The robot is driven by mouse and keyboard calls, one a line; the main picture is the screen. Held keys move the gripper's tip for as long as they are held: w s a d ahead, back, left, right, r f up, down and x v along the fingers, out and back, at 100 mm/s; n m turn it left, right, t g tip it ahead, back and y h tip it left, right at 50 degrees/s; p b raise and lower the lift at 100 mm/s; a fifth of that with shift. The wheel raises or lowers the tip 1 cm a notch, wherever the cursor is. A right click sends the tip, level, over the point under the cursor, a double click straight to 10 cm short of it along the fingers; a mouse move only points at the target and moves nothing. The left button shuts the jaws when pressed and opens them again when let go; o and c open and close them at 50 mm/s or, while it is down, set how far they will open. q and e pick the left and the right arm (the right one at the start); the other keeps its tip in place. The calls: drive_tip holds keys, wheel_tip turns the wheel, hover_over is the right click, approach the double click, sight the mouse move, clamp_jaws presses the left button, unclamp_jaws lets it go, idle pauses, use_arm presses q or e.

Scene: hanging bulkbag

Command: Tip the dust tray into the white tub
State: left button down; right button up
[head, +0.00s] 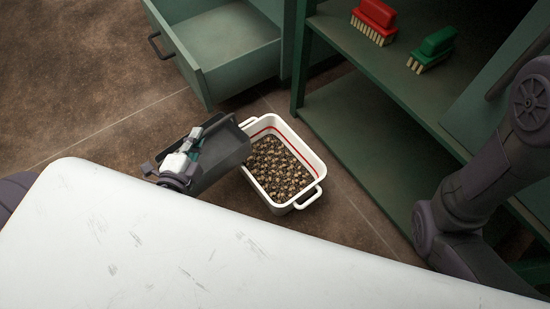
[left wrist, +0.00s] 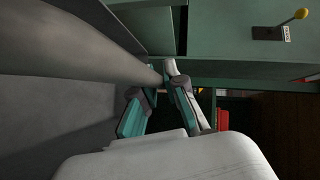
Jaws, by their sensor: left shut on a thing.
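My left gripper (head: 186,158) is shut on the dark grey dust tray (head: 222,150), beyond the far edge of the white table. The tray is tilted, its right end beside or over the left rim of the white tub (head: 313,160). The tub stands on the floor, with a red line inside and a layer of brown and tan bits (head: 278,168) in it. In the left wrist view the gripper fingers (left wrist: 164,80) close around the tray's grey handle (left wrist: 120,58). I cannot tell whether anything is left in the tray. My right gripper is out of view.
The white table (head: 190,240) fills the foreground. An open green drawer (head: 228,70) juts out behind the tub. A green shelf unit (head: 380,75) stands to the right, with a red brush (head: 375,20) and a green brush (head: 433,48) on it. My right arm is at the right.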

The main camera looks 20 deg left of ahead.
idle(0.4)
use_arm(q)
drive_tip(key=s+a+r+b, duration=0.1)
drive_tip(key=s+a+r, duration=0.2)
drive_tip(key=s, duration=0.1)
drive_tip(key=shift+s+a, duration=0.4)
drive_tip(key=shift+r, duration=0.1)
idle(0.4)
